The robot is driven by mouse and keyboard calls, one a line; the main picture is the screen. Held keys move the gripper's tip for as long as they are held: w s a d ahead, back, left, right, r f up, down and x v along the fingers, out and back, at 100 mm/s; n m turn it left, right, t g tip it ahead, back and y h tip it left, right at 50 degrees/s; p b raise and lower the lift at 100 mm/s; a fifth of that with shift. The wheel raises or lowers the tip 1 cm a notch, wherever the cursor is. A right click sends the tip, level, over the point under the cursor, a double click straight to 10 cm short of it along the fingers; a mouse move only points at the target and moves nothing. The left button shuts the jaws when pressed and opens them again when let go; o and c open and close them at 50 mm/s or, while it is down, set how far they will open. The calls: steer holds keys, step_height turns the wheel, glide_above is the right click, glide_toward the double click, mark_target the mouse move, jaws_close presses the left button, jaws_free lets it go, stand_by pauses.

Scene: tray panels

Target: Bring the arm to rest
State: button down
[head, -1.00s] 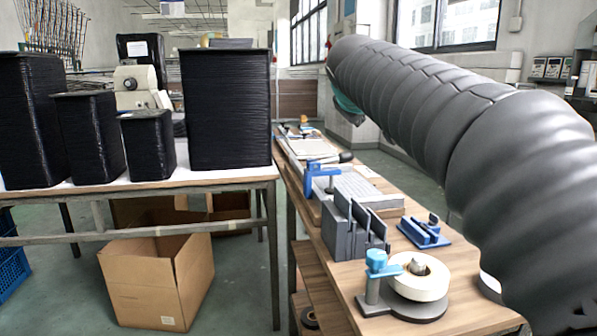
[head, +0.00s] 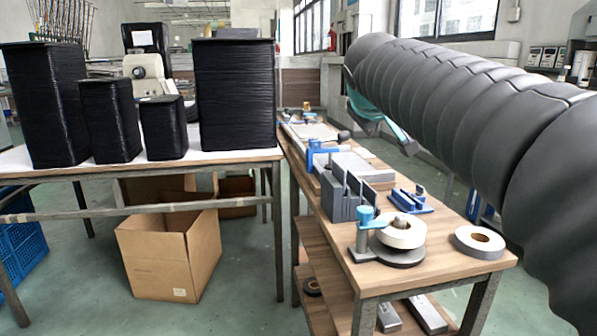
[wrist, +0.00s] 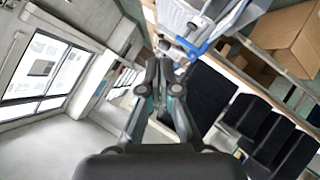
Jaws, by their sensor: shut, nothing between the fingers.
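My arm comes in from the right side of the head view, a large dark grey ribbed sleeve above the right edge of the wooden bench. Its far end points away, and a teal part of it shows below the sleeve. The fingertips are hidden in the head view. In the wrist view my gripper (wrist: 160,68) is shut and empty, its two fingers meeting in the middle of the picture. It hangs in the air and touches nothing that I can see.
The wooden bench (head: 445,272) holds a tape roll (head: 480,240), a tape dispenser (head: 403,231), a grey slotted holder (head: 343,197) and blue fixtures (head: 409,202). Black tray stacks (head: 236,95) stand on the left table (head: 240,156). A cardboard box (head: 165,258) sits on the floor.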

steer(key=s+f+m+g, duration=0.1)
steer(key=s+f, duration=0.3)
steer(key=s, duration=0.1)
steer(key=s+d+f+g, duration=0.1)
steer(key=s+f, duration=0.3)
steer(key=f, duration=0.1)
steer(key=s+d+f+m+g+y, duration=0.1)
steer(key=s+f, duration=0.3)
steer(key=s, duration=0.1)
steer(key=shift+s+d+f+m, duration=0.15)
steer(key=shift+s+f+m, duration=0.15)
steer(key=shift+f, duration=0.05)
steer(key=s+f+m+g+y, duration=0.1)
steer(key=s+f+m+g, duration=0.1)
steer(key=s+f, duration=1.3)
steer(key=shift+s+a+f+m+g+y, duration=0.4)
steer(key=shift+f+m, duration=0.2)
steer(key=shift+f, duration=0.3)
